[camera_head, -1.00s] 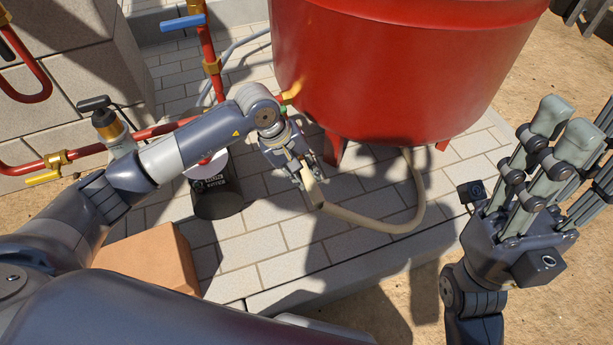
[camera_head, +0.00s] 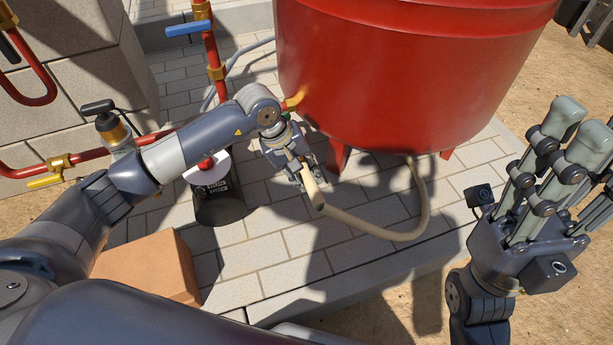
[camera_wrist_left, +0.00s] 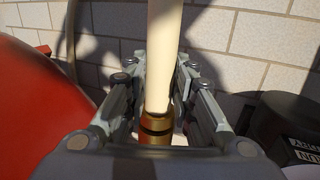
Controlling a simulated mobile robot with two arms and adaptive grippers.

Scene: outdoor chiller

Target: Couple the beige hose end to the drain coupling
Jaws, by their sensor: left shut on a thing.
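My left gripper (camera_head: 307,180) is shut on the beige hose (camera_head: 385,233) near its end, beside the red tank's legs. In the left wrist view the hose (camera_wrist_left: 163,55) runs between the fingers, and a brass end fitting (camera_wrist_left: 157,128) shows at the near side of the grip. The rest of the hose loops over the paving and back under the tank. A brass-coloured fitting (camera_head: 295,100) sticks out at the tank's left side, partly behind my left arm; I cannot tell whether it is the drain coupling. My right gripper (camera_head: 565,150) is open and empty at the right.
The red tank (camera_head: 410,70) stands on pale paving. A black container (camera_head: 218,205) with a label stands left of my left gripper. An orange-brown block (camera_head: 150,265) is nearer. Red pipes (camera_head: 85,155) with a yellow-handled valve (camera_head: 45,181) run at the left.

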